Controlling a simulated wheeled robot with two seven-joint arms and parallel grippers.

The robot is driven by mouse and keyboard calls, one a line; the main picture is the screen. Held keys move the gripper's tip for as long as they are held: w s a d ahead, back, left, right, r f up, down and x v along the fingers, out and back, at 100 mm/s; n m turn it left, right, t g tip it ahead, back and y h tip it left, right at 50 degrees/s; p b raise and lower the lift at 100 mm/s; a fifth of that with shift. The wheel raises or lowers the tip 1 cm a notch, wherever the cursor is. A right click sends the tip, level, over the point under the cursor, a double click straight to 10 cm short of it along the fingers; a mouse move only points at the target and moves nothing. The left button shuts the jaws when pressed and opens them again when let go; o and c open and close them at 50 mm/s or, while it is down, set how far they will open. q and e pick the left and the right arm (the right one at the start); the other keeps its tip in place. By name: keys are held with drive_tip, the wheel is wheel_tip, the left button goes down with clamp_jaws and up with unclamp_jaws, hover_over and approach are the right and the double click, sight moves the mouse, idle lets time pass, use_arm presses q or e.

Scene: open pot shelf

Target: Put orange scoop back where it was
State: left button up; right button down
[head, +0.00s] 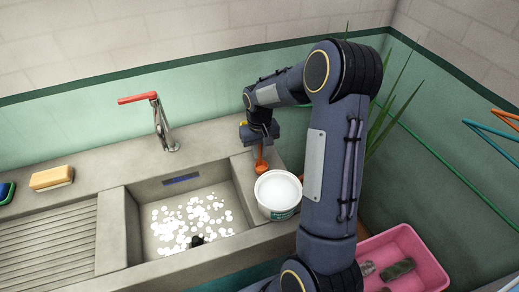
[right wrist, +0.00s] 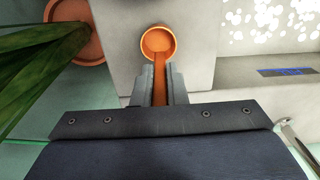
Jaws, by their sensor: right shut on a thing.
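The orange scoop (head: 261,162) hangs just behind the white tub (head: 279,194), near the sink's back right corner. In the right wrist view its round cup (right wrist: 158,42) lies beyond my fingertips, with its handle between them. My right gripper (head: 260,140) is shut on that handle; it also shows in the right wrist view (right wrist: 158,88). I cannot tell whether the scoop touches the counter. The white tub stands on the counter right of the sink basin, partly behind my right arm. My left gripper is not in view.
The sink basin (head: 148,225) holds many white discs and a small dark object. A red-handled faucet (head: 160,122) stands behind it. A yellow sponge (head: 52,178) lies at left. A potted plant (right wrist: 40,75) is close beside my right gripper. A pink bin (head: 425,262) is below right.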

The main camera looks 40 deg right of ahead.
drive_tip(key=shift+f, duration=0.1)
drive_tip(key=c, duration=1.5)
unclamp_jaws()
drive_tip(key=shift+o, duration=0.2)
